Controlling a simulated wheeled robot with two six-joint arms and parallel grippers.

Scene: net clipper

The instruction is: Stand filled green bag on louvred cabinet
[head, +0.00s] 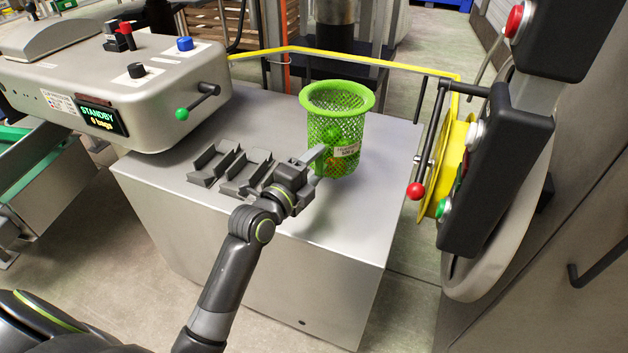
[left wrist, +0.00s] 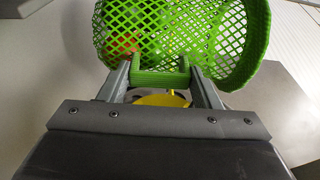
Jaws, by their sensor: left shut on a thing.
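I cannot tell whether the bag's base touches the top. No louvres show on the cabinet's visible faces. My right gripper is not in view.
Dark metal holders (head: 228,168) sit on the top, left of the bag. A red-knobbed lever (head: 415,190) and yellow reel (head: 456,160) are at the right. A yellow rail (head: 380,62) runs behind.

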